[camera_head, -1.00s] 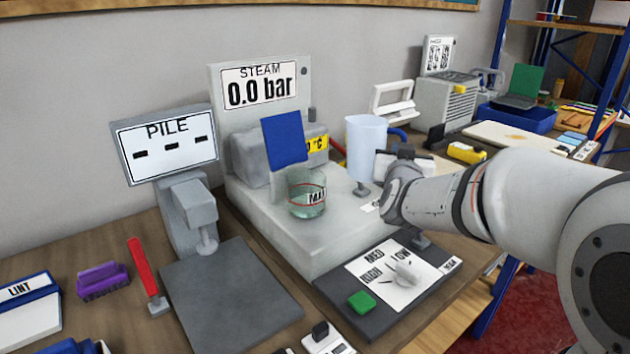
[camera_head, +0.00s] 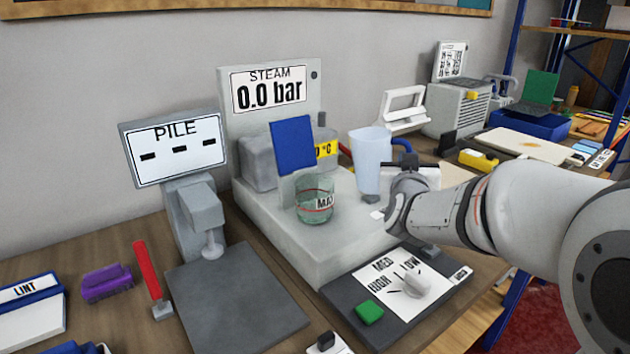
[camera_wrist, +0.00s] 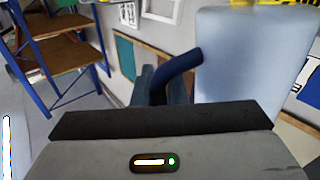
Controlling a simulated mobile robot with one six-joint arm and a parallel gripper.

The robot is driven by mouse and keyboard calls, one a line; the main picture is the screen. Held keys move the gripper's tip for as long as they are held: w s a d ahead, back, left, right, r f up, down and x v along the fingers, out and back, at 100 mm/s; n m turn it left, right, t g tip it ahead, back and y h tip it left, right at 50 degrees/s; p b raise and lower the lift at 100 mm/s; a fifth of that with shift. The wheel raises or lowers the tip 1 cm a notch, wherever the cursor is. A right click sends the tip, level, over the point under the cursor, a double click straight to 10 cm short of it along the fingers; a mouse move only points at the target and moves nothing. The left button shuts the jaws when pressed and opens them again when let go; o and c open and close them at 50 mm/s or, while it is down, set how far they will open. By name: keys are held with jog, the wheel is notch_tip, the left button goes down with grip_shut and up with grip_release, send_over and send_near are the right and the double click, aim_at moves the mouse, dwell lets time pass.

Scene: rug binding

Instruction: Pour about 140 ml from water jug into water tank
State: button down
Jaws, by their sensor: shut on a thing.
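The water jug (camera_head: 371,165) is a pale blue, translucent vessel with a dark blue handle (camera_head: 403,146) on its right. My gripper (camera_head: 407,163) is shut on this handle. The wrist view shows the jug (camera_wrist: 250,55) close up, with its blue handle (camera_wrist: 178,68) running down between my jaws. The jug looks close to upright; its contents cannot be made out. The water tank appears to be the clear glass vessel (camera_head: 314,208) with a red line and a MAX label, on the grey steam unit, left of and lower than the jug. A raised blue flap (camera_head: 292,146) stands behind it.
The steam unit's display (camera_head: 271,90) reads 0.0 bar. A control panel (camera_head: 398,288) with a knob and green button lies in front. The PILE display (camera_head: 174,150) stands left. A yellow tape dispenser (camera_head: 486,161) and a grey box (camera_head: 458,108) are behind my arm.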

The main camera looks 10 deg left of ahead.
aim_at(390, 153)
jog(key=a+r+n+p, duration=0.1)
jog(key=n+p, duration=0.1)
jog(key=a+r+n+t+p, duration=0.1)
jog(key=r+n, duration=0.1)
jog(key=shift+s+a+y+p, duration=0.2)
jog(key=shift+s+y+p, duration=0.1)
jog(key=shift+s+p, duration=0.1)
jog(key=shift+s+a+n, duration=0.1)
jog(key=shift+a+n, duration=0.1)
jog(key=shift+n, duration=0.2)
jog(key=shift+s+a+f+n+t, duration=0.15)
jog(key=shift+a+f+n+t, duration=0.2)
jog(key=shift+a+n, duration=0.3)
jog(key=shift+s+a+r+n+y+p, duration=0.1)
jog(key=shift+a+r+n+y+p, duration=0.15)
jog(key=shift+r+n+y+p, duration=0.7)
jog(key=shift+s+a+f+h+p, duration=0.1)
jog(key=shift+f+h+p, duration=0.1)
jog(key=shift+h+p, duration=0.25)
jog(key=shift+a+n+t+y+p, duration=0.15)
jog(key=shift+n+t+y+p, duration=0.25)
jog(key=shift+n, duration=0.3)
jog(key=shift+s+a+n+p, duration=0.1)
jog(key=shift+a+n+p, duration=0.1)
jog(key=shift+n+p, duration=0.35)
jog(key=shift+a+r+n+y+p, duration=0.25)
jog(key=shift+r+n+p, duration=0.25)
jog(key=shift+p, duration=0.25)
